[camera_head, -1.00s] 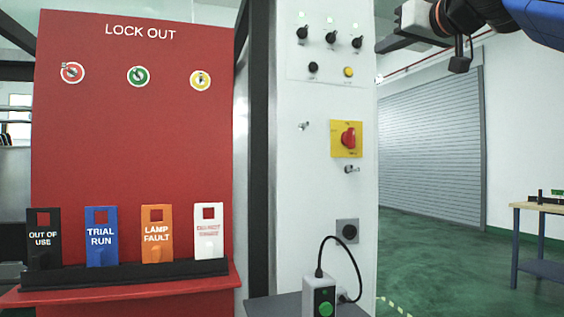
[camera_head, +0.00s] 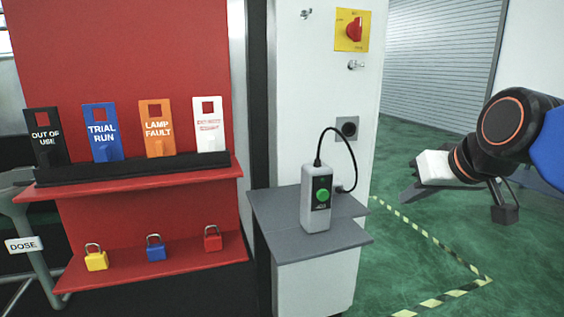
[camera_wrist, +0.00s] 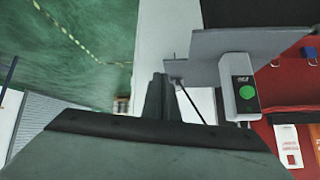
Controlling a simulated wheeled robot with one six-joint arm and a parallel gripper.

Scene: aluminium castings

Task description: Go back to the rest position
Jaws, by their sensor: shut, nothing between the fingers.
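My gripper (camera_head: 408,190) is at the right of the head view, in the air to the right of the white cabinet and apart from it. Its fingers are shut and empty. In the wrist view the closed fingers (camera_wrist: 159,92) point toward the white cabinet and the grey shelf, touching nothing that I can see. The task names no object.
A grey shelf (camera_head: 262,236) on the white cabinet (camera_head: 320,100) holds a box with a green button (camera_head: 315,205). The red lockout board (camera_head: 130,65) stands left, with several tags and padlocks. Green floor with striped tape (camera_head: 440,250) is open at right.

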